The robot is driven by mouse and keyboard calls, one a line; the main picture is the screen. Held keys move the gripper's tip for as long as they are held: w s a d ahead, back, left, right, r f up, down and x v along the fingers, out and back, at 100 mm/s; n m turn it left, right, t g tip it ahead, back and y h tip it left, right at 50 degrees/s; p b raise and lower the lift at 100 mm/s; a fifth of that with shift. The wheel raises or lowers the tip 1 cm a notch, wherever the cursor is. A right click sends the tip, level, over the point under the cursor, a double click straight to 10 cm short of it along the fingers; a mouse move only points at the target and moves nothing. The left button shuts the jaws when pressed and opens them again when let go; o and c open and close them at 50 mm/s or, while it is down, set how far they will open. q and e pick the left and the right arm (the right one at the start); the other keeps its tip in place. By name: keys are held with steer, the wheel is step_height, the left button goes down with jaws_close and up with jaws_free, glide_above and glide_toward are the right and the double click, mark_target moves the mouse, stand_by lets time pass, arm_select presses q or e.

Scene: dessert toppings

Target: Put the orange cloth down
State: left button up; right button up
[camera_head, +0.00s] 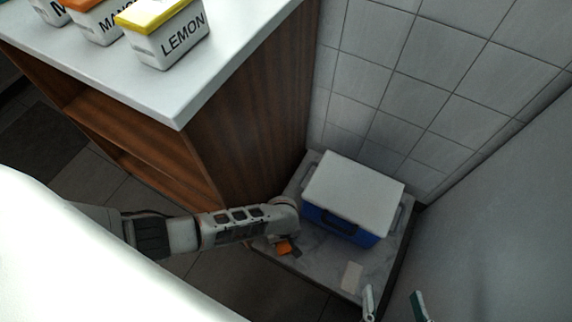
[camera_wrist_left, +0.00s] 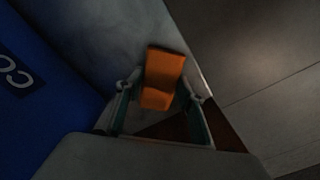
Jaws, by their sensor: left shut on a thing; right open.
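The orange cloth (camera_head: 284,248) shows just below the end of my left arm, over the front left part of a low marble-topped stand (camera_head: 318,262). In the left wrist view the cloth (camera_wrist_left: 161,75) is a folded orange piece between the two fingers of my left gripper (camera_wrist_left: 162,92), which is shut on it. Whether its underside touches the stand is unclear. In the head view my left gripper (camera_head: 277,240) is mostly hidden by its own wrist. My right gripper (camera_head: 392,304) is open and empty at the bottom edge, with its two fingertips apart.
A blue cooler box (camera_head: 340,224) with a white lid stands on the stand, right of my left gripper. A small pale card (camera_head: 351,276) lies in front of it. A wooden counter (camera_head: 245,125) with labelled tubs, including a lemon tub (camera_head: 168,40), rises behind left. Tiled wall closes the back.

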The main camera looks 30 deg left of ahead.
arm_select(q)
steer(key=shift+f, duration=0.25)
steer(key=shift+w+r, duration=0.1)
steer(key=shift+r, duration=0.1)
steer(key=shift+f, duration=0.2)
steer(key=o, duration=1.1)
steer(key=shift+o, duration=0.2)
